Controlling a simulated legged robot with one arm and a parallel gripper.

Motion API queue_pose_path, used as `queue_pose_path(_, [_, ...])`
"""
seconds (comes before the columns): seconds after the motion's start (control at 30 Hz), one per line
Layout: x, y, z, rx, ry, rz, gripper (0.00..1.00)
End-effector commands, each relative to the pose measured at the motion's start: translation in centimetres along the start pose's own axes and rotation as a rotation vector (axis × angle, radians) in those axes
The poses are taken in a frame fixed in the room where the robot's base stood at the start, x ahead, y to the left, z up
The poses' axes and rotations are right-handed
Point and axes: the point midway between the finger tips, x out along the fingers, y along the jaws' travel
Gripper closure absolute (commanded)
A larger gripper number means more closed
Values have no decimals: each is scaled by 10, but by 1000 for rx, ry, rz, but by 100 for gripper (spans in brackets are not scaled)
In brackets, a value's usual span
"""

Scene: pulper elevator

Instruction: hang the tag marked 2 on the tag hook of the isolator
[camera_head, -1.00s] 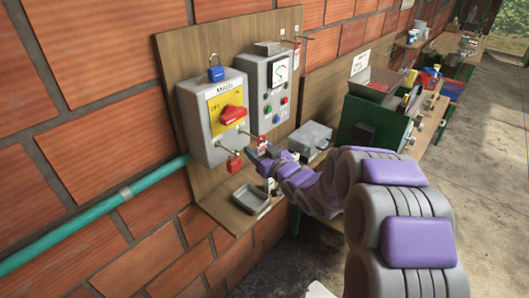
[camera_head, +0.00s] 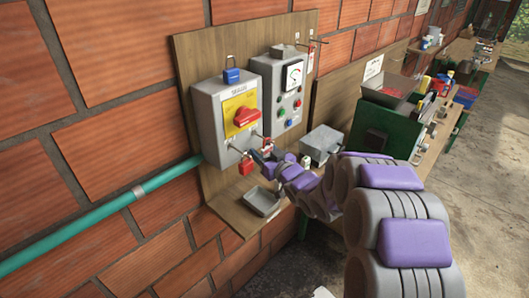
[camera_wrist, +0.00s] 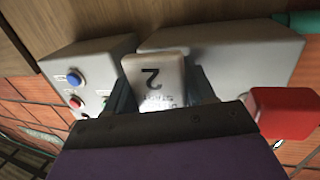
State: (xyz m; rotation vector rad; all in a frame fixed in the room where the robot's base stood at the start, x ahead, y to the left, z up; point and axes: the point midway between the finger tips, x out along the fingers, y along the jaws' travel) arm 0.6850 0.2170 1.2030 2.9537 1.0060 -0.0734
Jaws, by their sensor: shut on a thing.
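The isolator (camera_head: 225,108) is a grey wall box with a yellow plate and a red handle (camera_head: 246,117). Thin rods stick out from its lower right front; a tag hook seems to be the upper one (camera_head: 263,137), partly hard to make out. My gripper (camera_head: 266,154) is in front of the box's lower right corner, shut on a pale tag (camera_wrist: 152,80) marked 2, which appears upside down in the wrist view. The isolator's grey box (camera_wrist: 235,50) is behind the tag there. I cannot tell whether the tag touches the hook.
A red padlock (camera_head: 246,166) hangs just left of my gripper and shows close by in the wrist view (camera_wrist: 285,112). A meter panel (camera_head: 283,90) stands right, a grey tray (camera_head: 262,202) below, and a grey box (camera_head: 321,143) beside.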

Motion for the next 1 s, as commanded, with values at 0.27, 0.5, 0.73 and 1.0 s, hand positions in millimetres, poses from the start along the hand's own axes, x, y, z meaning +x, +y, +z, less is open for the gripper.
queue_pose_path(0.27, [-2,2,0,2,1,1,41])
queue_pose_path(0.5, [0,0,0,0,0,0,18])
queue_pose_path(0.73, [0,0,0,1,-1,0,16])
queue_pose_path(1.0, [-20,2,0,2,0,2,16])
